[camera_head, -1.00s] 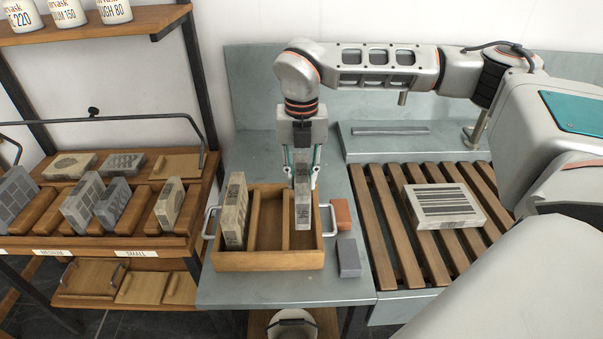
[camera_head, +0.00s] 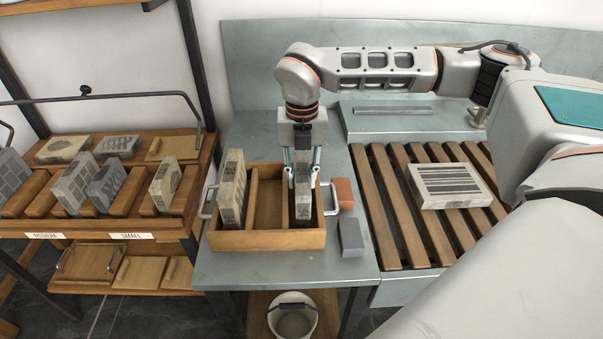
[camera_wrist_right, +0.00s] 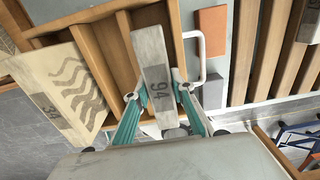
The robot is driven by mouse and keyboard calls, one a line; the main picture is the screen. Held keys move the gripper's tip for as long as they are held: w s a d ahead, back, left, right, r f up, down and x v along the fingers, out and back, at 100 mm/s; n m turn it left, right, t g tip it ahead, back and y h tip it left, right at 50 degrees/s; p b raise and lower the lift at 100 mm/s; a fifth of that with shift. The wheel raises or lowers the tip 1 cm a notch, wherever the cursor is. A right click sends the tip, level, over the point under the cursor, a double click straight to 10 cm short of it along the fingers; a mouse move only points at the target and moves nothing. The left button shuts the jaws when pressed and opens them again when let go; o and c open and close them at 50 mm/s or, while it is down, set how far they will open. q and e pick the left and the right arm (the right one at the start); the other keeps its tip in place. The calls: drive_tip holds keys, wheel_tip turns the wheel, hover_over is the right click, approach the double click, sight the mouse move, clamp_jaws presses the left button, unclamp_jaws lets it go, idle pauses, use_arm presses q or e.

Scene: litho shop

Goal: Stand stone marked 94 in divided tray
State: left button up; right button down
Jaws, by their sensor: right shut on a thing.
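The stone marked 94 (camera_head: 303,207) is a narrow grey slab standing on edge in the right-hand compartment of the wooden divided tray (camera_head: 262,241). My right gripper (camera_head: 303,178) is above that compartment, pointing down, shut on the stone's upper part. In the right wrist view the 94 label on the stone (camera_wrist_right: 154,62) shows between the fingers (camera_wrist_right: 153,98). The stone's foot is hidden by the front wall, so I cannot tell if it touches the floor. A stone marked 34 (camera_head: 232,187) leans in the left compartment; the middle one is empty. My left gripper is not in view.
A red block (camera_head: 343,193) and a grey block (camera_head: 350,237) lie close right of the tray, near its handle. A patterned stone (camera_head: 448,186) lies on the slatted rack at right. A shelf with several stones (camera_head: 105,185) stands at left. A bucket (camera_head: 292,316) is below.

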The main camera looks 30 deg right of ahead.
drive_tip(key=shift+r, duration=0.1)
drive_tip(key=shift+f, duration=0.45)
idle(0.6)
